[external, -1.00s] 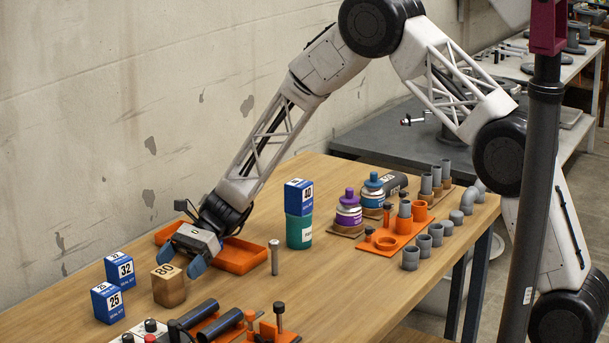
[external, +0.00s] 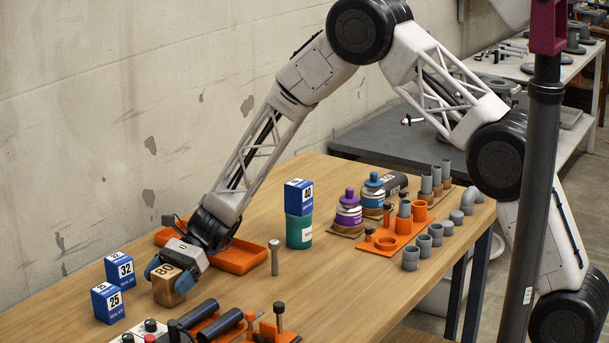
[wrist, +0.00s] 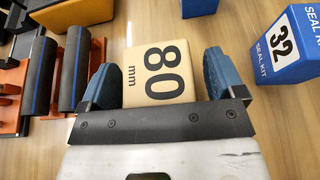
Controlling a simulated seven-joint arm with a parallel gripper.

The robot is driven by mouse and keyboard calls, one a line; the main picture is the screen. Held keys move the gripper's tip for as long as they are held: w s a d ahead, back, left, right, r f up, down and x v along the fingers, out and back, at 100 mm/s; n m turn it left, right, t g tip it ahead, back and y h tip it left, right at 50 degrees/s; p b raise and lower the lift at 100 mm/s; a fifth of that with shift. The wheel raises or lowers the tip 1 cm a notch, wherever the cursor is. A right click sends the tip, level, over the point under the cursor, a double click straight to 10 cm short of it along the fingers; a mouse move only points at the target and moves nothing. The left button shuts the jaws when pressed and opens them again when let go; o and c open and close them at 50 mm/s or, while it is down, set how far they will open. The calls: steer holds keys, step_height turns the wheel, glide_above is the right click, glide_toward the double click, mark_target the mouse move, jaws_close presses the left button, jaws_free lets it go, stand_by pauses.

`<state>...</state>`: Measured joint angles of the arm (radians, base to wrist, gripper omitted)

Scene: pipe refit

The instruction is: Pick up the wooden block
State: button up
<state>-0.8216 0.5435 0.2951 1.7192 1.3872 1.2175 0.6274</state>
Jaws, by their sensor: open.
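The wooden block (external: 166,291) stands on the table at the front left, marked 80. In the wrist view the block (wrist: 157,73) shows its top face with "80 mm", lying between two blue fingers. My gripper (external: 174,274) is open, its fingers on either side of the block. In the wrist view, small gaps seem to show beside the block; whether a finger touches it I cannot tell.
Blue seal kit boxes marked 32 (external: 120,269) and 25 (external: 107,303) stand close left of the block. An orange tray (external: 238,257) lies behind the gripper. Black pipes on orange holders (external: 228,322) and a metal pin (external: 274,257) stand to the right.

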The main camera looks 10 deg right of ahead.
steer(key=c, duration=1.1)
steer(key=shift+o, duration=0.2)
steer(key=shift+r, duration=5)
